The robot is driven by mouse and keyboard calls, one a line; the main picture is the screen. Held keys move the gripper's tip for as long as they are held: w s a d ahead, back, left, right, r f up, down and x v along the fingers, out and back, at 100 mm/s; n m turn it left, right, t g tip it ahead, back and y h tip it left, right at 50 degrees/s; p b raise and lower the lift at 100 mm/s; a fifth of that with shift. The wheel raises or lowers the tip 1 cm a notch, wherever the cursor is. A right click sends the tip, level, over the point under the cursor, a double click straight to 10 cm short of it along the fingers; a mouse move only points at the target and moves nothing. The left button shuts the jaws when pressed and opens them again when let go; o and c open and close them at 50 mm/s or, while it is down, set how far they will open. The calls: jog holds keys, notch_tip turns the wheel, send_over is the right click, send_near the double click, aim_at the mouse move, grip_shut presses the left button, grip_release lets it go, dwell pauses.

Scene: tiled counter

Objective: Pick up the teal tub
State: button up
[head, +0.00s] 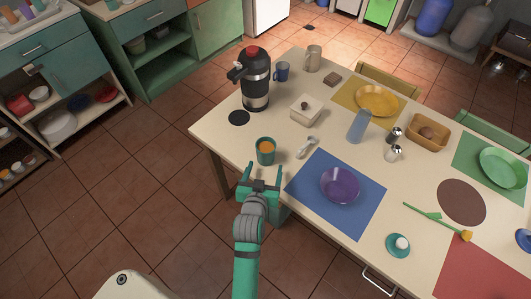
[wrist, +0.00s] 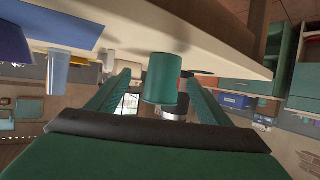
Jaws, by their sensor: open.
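The teal tub (head: 265,156) stands upright near the table's left front edge, with something orange inside it. My gripper (head: 261,173) is open and empty at that edge, just in front of the tub in the head view. In the wrist view, which looks upside down, the tub (wrist: 162,80) appears between the two spread fingers (wrist: 158,88). A gap shows on both sides, and I cannot tell how deep between the fingers it sits.
A blue mat with a purple bowl (head: 341,184) and a spoon (head: 307,148) lie right of the tub. The tabletop directly left of the tub is clear.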

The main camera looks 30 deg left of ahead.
aim_at(267, 148)
jog(key=shift+w+a+r, duration=0.35)
jog(key=shift+w+a, duration=0.35)
jog(key=shift+a, duration=0.1)
jog(key=x, duration=1)
jog(key=shift+w+a+f, duration=0.1)
jog(key=shift+w, duration=0.25)
jog(key=shift+c, duration=0.5)
jog(key=c, duration=1.2)
